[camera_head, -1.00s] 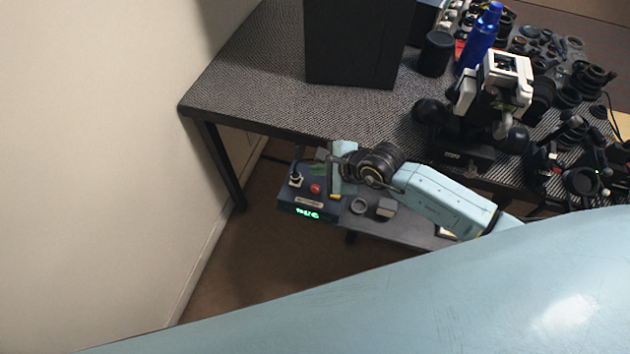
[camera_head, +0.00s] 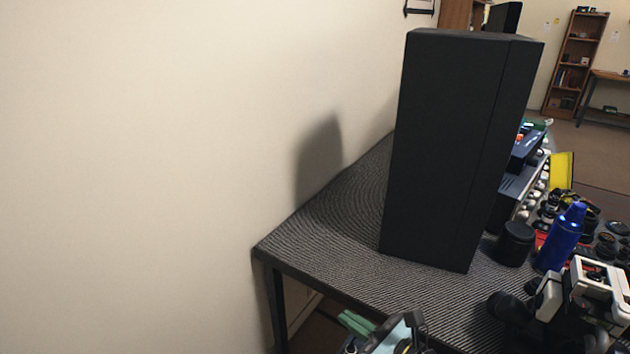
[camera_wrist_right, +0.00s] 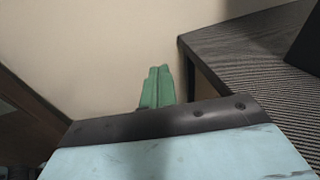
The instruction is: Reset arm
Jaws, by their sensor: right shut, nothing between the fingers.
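My right gripper (camera_head: 352,321) shows at the bottom edge of the head view, just off the table's near edge. Its green fingers are together and empty. They also show in the right wrist view (camera_wrist_right: 157,88), in front of the pale wall beside the table corner. The rest of my right arm is mostly cut off by the head view's bottom edge. My left gripper is not in view.
A dark patterned table (camera_head: 345,265) stands against the wall (camera_head: 150,170). A tall black box (camera_head: 445,150) stands on it. A black cylinder (camera_head: 514,244), a blue bottle (camera_head: 560,237) and a white-and-black device (camera_head: 590,290) are to its right. The table's left corner is clear.

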